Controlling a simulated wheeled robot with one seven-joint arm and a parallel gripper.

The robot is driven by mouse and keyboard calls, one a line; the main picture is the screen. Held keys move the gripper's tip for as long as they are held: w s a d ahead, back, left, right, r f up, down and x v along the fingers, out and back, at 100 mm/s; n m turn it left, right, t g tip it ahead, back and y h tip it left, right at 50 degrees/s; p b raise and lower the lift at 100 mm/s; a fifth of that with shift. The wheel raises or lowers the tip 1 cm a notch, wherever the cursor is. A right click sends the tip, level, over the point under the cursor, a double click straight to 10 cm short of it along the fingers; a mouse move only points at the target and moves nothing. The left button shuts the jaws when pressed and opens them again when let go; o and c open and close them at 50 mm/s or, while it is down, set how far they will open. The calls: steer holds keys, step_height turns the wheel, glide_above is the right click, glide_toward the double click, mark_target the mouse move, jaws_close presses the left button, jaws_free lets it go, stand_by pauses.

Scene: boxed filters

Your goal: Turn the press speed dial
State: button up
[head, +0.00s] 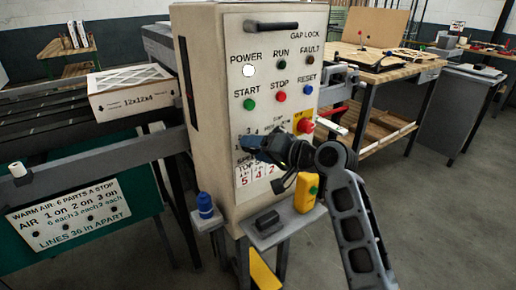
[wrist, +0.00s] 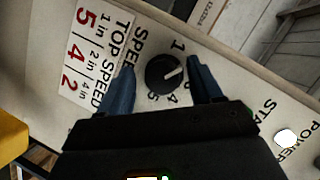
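The black round speed dial (wrist: 165,74) is on the pale control panel (wrist: 215,95), beside the word SPEED. Its white mark points right and slightly up in the wrist view; some numbers around it are hidden. My gripper (wrist: 161,64) is open, with one blue finger on each side of the dial. Gaps show between the fingers and the dial, so it is not gripped. In the head view my gripper (head: 264,147) is at the lower part of the panel (head: 280,55) and hides the dial. The TOP SPEED table (wrist: 97,50) lists 5, 4 and 2.
Start (head: 249,104), stop (head: 281,97) and reset (head: 308,90) buttons sit above. A red emergency knob (head: 305,126) is close right of my gripper. A boxed filter (head: 130,95) lies on the conveyor at left.

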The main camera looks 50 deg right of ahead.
steer(key=v, duration=0.7)
steer(key=shift+s+b, duration=0.4)
steer(key=shift+r, duration=0.15)
steer(key=w+f+n+t+h+b, duration=0.2)
steer(key=w+n+h+b, duration=0.2)
steer(key=w+n, duration=0.3)
steer(key=shift+w+t+b, duration=0.25)
steer(key=shift+t+b, duration=0.15)
steer(key=shift+b, duration=0.25)
steer(key=shift+a, duration=0.1)
